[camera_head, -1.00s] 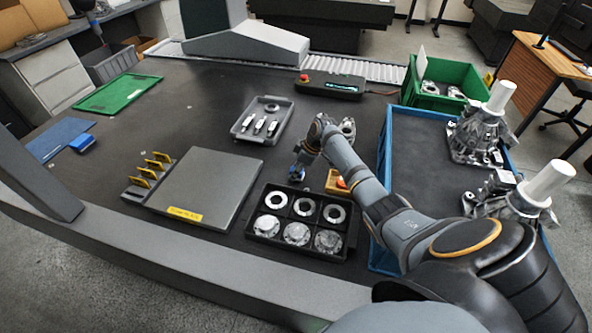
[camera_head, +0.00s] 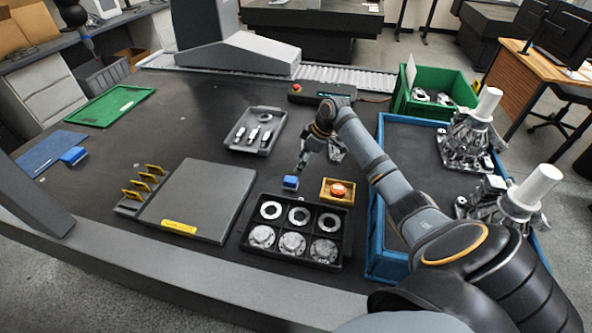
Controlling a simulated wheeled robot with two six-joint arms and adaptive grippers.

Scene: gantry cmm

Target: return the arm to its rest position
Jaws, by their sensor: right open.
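My right arm (camera_head: 408,205) comes in from the lower right and reaches over the dark table. My right gripper (camera_head: 302,163) is open, pointing down above the table between the grey tray of small parts and the black compartment tray. A small blue block (camera_head: 290,183) lies just below the fingertips in the picture, and the jaws look empty. My left gripper is out of the view.
A yellow box with an orange-red knob (camera_head: 338,189) stands right of the blue block. Nearby are the black tray (camera_head: 294,231) of round parts, grey tray (camera_head: 238,133), grey plate (camera_head: 203,200), blue-rimmed tray (camera_head: 377,230) and green bin (camera_head: 402,98). The table's left middle is clear.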

